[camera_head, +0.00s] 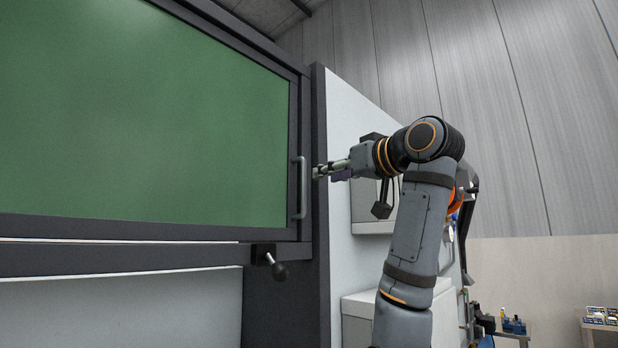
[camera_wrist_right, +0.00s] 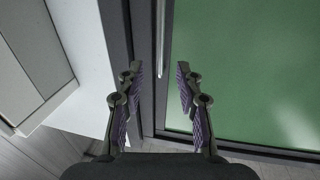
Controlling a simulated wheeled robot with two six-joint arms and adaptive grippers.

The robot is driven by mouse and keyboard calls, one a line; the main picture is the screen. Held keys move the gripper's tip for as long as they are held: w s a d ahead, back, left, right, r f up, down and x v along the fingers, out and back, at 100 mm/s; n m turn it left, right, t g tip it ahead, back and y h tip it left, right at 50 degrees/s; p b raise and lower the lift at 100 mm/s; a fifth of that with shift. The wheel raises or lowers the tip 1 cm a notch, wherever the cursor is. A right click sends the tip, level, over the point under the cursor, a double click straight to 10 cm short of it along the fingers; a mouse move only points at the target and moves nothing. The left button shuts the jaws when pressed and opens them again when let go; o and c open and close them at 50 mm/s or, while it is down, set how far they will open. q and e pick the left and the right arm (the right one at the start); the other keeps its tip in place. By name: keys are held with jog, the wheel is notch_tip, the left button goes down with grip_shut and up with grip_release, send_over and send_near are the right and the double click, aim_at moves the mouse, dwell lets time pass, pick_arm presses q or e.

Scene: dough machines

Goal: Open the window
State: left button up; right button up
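The window is a large green pane (camera_head: 140,110) in a dark frame, and it looks shut in the head view. Its grey vertical handle (camera_head: 300,188) is on the right side of the frame. My right gripper (camera_head: 319,172) is just right of the handle, pointing left at it. In the right wrist view the gripper (camera_wrist_right: 159,84) is open, with its two fingers apart and nothing held. The handle (camera_wrist_right: 160,40) shows there ahead of the fingertips, between them in the picture, with the green pane (camera_wrist_right: 240,70) to the right. My left gripper is not in view.
A dark lever with a round knob (camera_head: 279,271) sticks out below the window frame. A white wall panel with a box (camera_head: 370,215) is beside my right arm. Tables with small items (camera_head: 600,316) are far off at the lower right.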

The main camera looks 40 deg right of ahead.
aim_at(305, 183)
jog(key=w, duration=0.1)
jog(key=w+p, duration=0.1)
jog(key=w, duration=0.3)
jog(key=shift+w+d, duration=0.25)
jog(key=shift+d, duration=0.05)
jog(key=w, duration=0.1)
jog(key=w+p, duration=0.1)
jog(key=w, duration=0.1)
jog(key=shift+w+d+f, duration=0.2)
jog(key=shift+w, duration=0.05)
jog(key=shift+s, duration=0.2)
jog(key=shift+c, duration=0.6)
jog(key=shift+w, duration=0.1)
jog(key=shift+c, duration=1.2)
grip_shut()
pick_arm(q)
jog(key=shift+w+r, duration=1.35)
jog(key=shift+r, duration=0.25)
